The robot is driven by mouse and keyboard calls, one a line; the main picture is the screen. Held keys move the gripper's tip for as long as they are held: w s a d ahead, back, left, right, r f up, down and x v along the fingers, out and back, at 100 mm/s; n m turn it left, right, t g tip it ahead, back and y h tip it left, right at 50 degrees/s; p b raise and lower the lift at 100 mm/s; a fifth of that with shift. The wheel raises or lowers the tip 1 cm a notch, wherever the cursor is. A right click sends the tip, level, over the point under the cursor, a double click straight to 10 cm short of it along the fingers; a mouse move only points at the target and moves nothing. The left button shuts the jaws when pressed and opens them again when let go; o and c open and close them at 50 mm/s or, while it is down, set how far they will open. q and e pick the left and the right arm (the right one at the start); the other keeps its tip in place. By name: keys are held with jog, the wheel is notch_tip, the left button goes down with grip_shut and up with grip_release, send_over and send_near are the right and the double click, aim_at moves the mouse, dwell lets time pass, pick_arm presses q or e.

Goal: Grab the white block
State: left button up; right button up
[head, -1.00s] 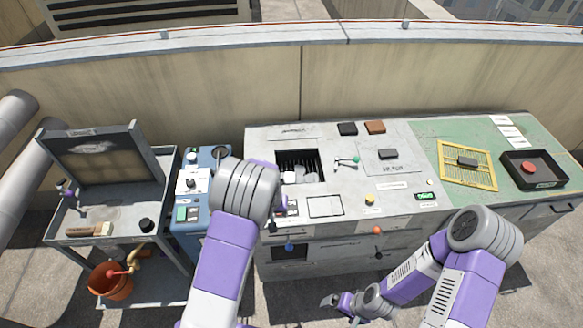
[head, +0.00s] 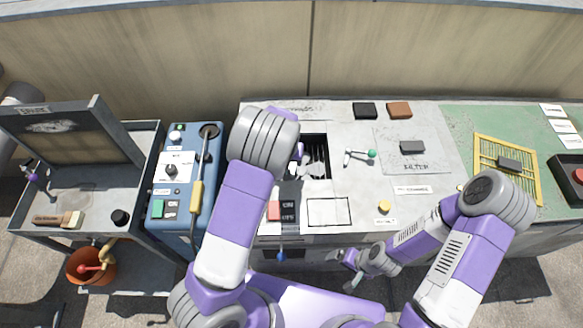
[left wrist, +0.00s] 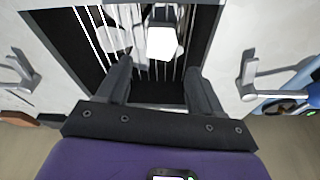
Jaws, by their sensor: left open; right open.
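The white block (left wrist: 162,43) shows in the left wrist view, in a dark recessed opening with thin pale rods or fins. My left gripper (left wrist: 160,68) is open above that opening, its dark fingers to either side and short of the block, with nothing between them. In the head view my left arm hides most of the left gripper and I cannot make out the block there. The opening (head: 316,140) shows partly beside the arm. My right gripper (head: 342,269) is open and empty, low in front of the workbench.
A blue cabinet (head: 180,195) and an open-lidded cart (head: 80,190) stand at the left. An orange bucket (head: 92,266) stands low.

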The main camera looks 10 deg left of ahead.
pick_arm(q)
jog(key=shift+b+x, duration=0.35)
jog(key=shift+x, duration=0.65)
jog(key=b+x, duration=0.2)
jog(key=x, duration=0.5)
jog(key=shift+a+b, duration=0.15)
jog(key=shift+b, duration=0.25)
jog(key=shift+r, duration=0.15)
pick_arm(e)
jog(key=f, duration=0.4)
jog(key=shift+w, duration=0.3)
pick_arm(q)
jog(key=c, duration=0.8)
